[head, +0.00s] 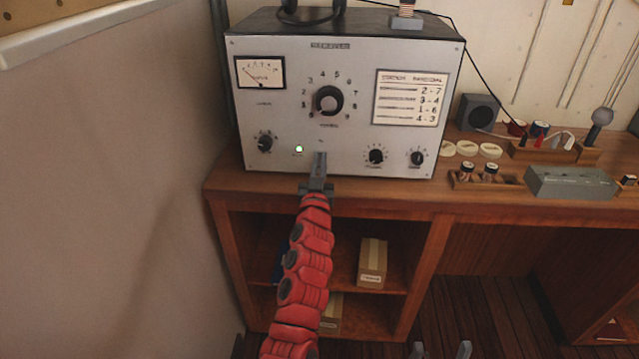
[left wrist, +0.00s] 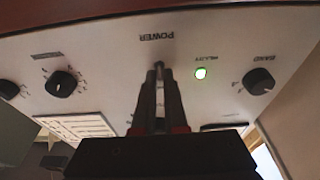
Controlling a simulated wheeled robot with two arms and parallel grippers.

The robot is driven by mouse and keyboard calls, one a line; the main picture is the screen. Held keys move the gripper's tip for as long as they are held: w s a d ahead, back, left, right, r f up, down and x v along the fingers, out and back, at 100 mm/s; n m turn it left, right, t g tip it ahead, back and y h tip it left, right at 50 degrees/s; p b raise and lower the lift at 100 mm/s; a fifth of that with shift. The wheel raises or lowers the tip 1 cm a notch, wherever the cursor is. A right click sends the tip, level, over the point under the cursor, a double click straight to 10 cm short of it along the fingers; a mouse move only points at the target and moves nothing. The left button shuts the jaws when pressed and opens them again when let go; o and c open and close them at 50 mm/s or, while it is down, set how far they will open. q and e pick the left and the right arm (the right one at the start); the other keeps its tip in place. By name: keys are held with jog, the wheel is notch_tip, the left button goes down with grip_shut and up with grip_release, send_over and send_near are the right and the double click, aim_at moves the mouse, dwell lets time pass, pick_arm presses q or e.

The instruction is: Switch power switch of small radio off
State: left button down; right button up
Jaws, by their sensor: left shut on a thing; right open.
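The small radio (head: 345,60) is a grey-white box with dials and a meter, standing on the wooden desk at the back left. Its green light (head: 299,149) is lit, and it also glows in the left wrist view (left wrist: 200,73). My left gripper (head: 320,156) is at the lower front of the radio. In the left wrist view its fingers (left wrist: 160,72) are closed around the small power switch (left wrist: 159,65) by the upside-down POWER label. The fingers mostly hide the switch, so its position cannot be told. My right gripper (head: 440,350) is open and empty at the bottom edge.
The radio has a large middle knob (head: 328,101) and smaller knobs at left (head: 265,142) and right (head: 376,156). The wooden desk (head: 400,196) has shelves below. A grey box (head: 570,183) and a small speaker (head: 478,112) stand to the right. A wall closes the left side.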

pick_arm(q)
jog(key=shift+w+f+t+b, duration=0.1)
jog(key=shift+f+t+b, duration=0.45)
jog(key=shift+b, duration=4.3)
jog(key=shift+s+f+t+b, duration=0.1)
jog(key=shift+t+b, duration=0.75)
jog(key=shift+b, duration=4)
jog(key=shift+w+f+t+b, duration=0.1)
jog(key=shift+f+t+b, duration=0.45)
jog(key=shift+b, duration=4.3)
jog(key=shift+r+t+b, duration=0.35)
jog(key=shift+r+b, duration=0.15)
jog(key=shift+b, duration=0.15)
jog(key=c, duration=1)
grip_release()
jog(key=shift+o, duration=0.2)
